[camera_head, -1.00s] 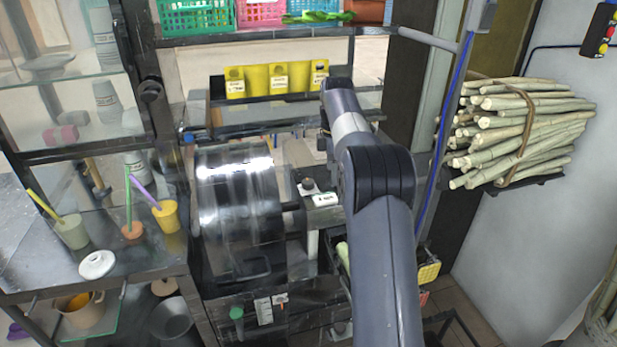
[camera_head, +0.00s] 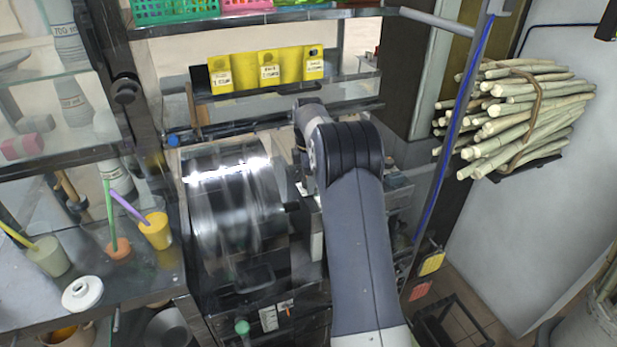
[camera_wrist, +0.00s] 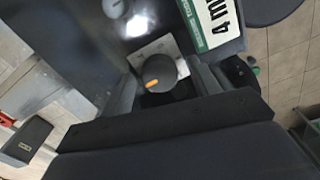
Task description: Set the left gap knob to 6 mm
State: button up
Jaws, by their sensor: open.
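A dark round knob (camera_wrist: 159,72) with an orange pointer mark sits on a pale plate (camera_wrist: 158,49) in the wrist view. The pointer is toward the lower left of the knob's face. My gripper (camera_wrist: 165,86) is open, with one finger on each side of the knob; I cannot tell whether they touch it. In the head view my arm hides the gripper and knob, beside the shiny roller housing (camera_head: 232,205) of the press.
A grey round part (camera_wrist: 116,7) is at the top of the wrist view. In the head view, yellow bins (camera_head: 268,70) stand behind the press, cups (camera_head: 157,231) on the left shelf, and a sugarcane bundle (camera_head: 515,110) on the right wall. Open floor shows at lower right.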

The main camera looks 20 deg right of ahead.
jog(key=c, duration=1)
